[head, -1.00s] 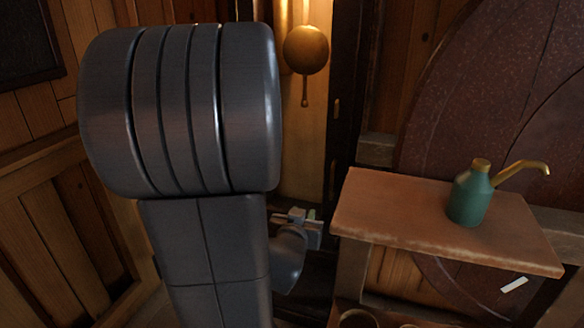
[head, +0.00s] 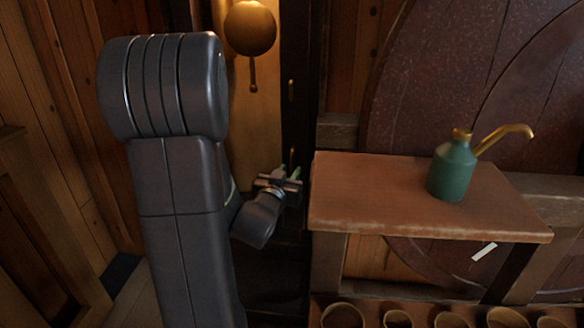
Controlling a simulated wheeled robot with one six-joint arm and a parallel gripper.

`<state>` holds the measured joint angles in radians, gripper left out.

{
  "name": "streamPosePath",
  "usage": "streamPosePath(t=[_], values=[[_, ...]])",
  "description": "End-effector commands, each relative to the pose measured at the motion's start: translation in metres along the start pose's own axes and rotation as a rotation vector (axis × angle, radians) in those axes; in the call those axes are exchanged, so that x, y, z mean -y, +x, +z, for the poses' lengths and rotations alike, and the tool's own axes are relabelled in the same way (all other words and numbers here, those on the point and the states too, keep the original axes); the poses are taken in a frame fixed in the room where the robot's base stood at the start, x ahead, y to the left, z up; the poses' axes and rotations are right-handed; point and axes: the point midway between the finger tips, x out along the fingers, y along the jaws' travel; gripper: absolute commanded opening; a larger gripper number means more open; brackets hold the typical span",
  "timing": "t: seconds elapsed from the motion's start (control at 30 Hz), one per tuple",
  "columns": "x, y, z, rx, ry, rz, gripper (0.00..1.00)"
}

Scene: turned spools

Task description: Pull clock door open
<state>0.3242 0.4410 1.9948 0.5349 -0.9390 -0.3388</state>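The tall clock shows behind my arm, with a brass pendulum bob (head: 250,28) hanging in its lit inside. A dark upright (head: 297,60) edges the opening on the right and carries small brass fittings (head: 291,90); I cannot tell which part of it is the door. My gripper (head: 288,171) is low beside this upright, close to the lower fitting in the picture. I cannot see contact with the clock. My arm hides the clock's left side.
A wooden bench (head: 400,210) stands right of my gripper, with a green oil can (head: 453,172) on top. Several round containers (head: 343,315) sit on a shelf below. A large dark red wheel (head: 430,90) stands behind. Wooden panelling (head: 60,130) closes the left.

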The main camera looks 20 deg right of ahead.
Motion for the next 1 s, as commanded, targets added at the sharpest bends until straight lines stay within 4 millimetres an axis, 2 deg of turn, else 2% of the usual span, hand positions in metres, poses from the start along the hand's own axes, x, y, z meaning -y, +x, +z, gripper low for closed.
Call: streamPosePath(t=[0.1,0.2,0.57,0.6,0.73,1.0], values=[[0.0,0.018,0.0,0.0,0.0,0.002,0.28],[0.0,0.028,0.0,0.001,0.0,0.0,0.28],[0.0,0.034,0.0,0.001,0.0,-0.001,0.28],[0.0,0.034,0.0,0.001,0.0,-0.001,0.26],[0.0,0.034,0.0,0.001,0.0,-0.001,0.01],[0.0,0.033,0.0,0.001,0.0,0.001,0.0]])
